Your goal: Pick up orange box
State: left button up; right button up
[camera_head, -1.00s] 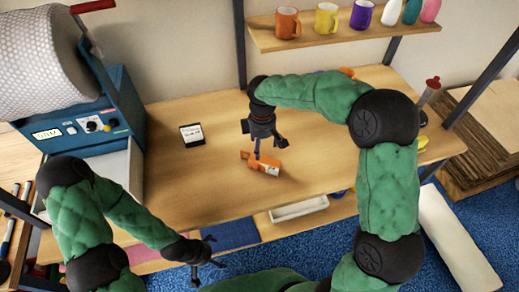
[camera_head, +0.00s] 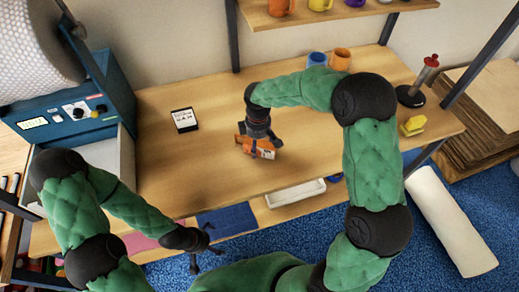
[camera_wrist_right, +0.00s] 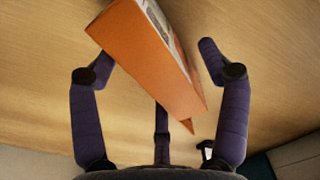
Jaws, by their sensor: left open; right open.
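The orange box (camera_head: 262,148) lies on the wooden table in the head view, partly hidden by my right gripper (camera_head: 262,138), which is right over it. In the right wrist view the orange box (camera_wrist_right: 148,55) sits tilted between the spread fingers of my right gripper (camera_wrist_right: 155,65). Its plain orange side faces the camera and a printed side shows along its right edge. The left finger overlaps the box's edge; the right finger stands apart from it. My left gripper (camera_head: 207,250) is open and empty, low in front of the table's front edge.
A small white-faced device (camera_head: 184,120) lies left of the box. A blue machine (camera_head: 75,110) stands at the left. The table around the box is clear.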

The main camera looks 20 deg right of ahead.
jog(key=shift+f, duration=0.6)
jog(key=c, duration=1.3)
pick_arm(q)
jog(key=shift+f, duration=0.15)
pick_arm(e)
jog(key=shift+r, duration=0.1)
jog(key=shift+r, duration=0.1)
